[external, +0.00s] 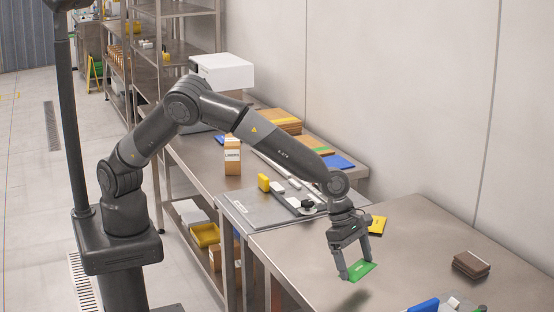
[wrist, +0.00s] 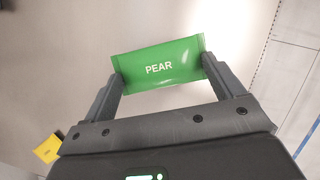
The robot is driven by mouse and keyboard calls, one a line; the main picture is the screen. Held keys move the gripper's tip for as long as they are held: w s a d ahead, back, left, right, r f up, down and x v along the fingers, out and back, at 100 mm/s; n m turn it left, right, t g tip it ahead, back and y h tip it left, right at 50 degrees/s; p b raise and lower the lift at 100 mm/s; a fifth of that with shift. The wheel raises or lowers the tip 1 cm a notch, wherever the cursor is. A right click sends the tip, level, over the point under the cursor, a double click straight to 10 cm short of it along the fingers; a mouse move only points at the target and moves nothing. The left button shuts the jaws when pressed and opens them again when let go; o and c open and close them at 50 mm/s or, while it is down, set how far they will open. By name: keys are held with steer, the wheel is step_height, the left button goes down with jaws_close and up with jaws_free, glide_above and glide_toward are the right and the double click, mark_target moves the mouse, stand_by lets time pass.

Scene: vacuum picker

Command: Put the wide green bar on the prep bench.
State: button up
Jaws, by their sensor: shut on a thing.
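The wide green bar (external: 361,271) is held between the two fingertips of my gripper (external: 354,268). In the wrist view the bar (wrist: 158,65) is a flat green packet with the word PEAR, and my gripper (wrist: 160,75) is shut on its two short ends. The bar hangs above the steel prep bench (external: 410,248), apart from its top, with a shadow on the bench below and to the left.
A yellow packet (external: 377,225) lies on the bench behind my gripper. A stack of brown packets (external: 471,264) is at the right, and a blue item (external: 424,305) is at the front edge. A grey board (external: 250,213) with small items lies to the left. The middle of the bench is clear.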

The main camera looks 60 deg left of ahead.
mark_target(352, 264)
steer(key=shift+f, duration=2.05)
steer(key=shift+f, duration=0.1)
steer(key=o, duration=0.8)
steer(key=v, duration=1.2)
